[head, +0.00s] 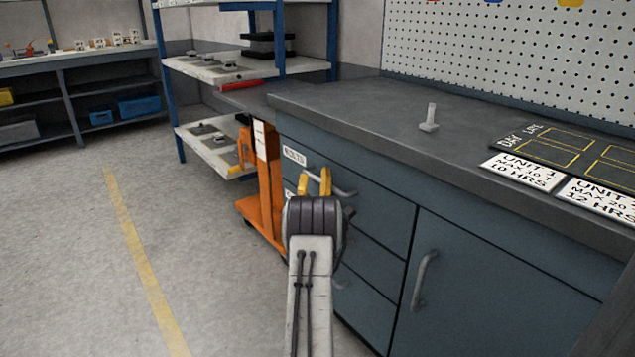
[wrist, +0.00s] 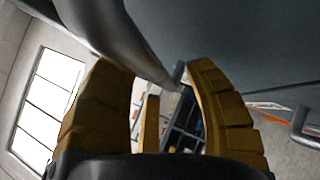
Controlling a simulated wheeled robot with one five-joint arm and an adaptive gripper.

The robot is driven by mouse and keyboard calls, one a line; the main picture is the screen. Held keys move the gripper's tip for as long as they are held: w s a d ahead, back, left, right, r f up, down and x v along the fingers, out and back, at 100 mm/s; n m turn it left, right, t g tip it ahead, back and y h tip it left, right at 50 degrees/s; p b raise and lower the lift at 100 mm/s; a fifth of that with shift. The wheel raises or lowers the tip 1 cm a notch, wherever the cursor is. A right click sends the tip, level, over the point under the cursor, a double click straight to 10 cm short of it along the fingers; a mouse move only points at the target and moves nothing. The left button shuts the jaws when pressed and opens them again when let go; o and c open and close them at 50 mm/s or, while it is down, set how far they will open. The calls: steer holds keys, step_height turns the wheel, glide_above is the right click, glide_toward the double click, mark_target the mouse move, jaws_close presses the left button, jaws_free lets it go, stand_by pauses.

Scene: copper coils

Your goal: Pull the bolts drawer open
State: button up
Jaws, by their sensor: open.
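The bolts drawer (head: 380,203) is the top drawer of the blue-grey cabinet, with a small white label (head: 294,156) at its upper left. It looks shut, flush with the cabinet front. Its grey bar handle (head: 343,191) shows just right of my gripper (head: 314,176), which partly covers it. My gripper's yellow fingers are open and point at the drawer front. In the wrist view a grey bar (wrist: 135,45) runs down between the tips of my open gripper (wrist: 152,70). I cannot tell whether the fingers touch it.
Lower drawers sit below, and a cabinet door with its own handle (head: 424,280) is to the right. An orange trolley (head: 270,190) stands close on the left. A bolt (head: 429,118) stands on the worktop (head: 370,115). The floor (head: 70,250) at left is clear.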

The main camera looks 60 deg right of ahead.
steer(key=shift+c, duration=0.2)
jaws_close()
stand_by(0.5)
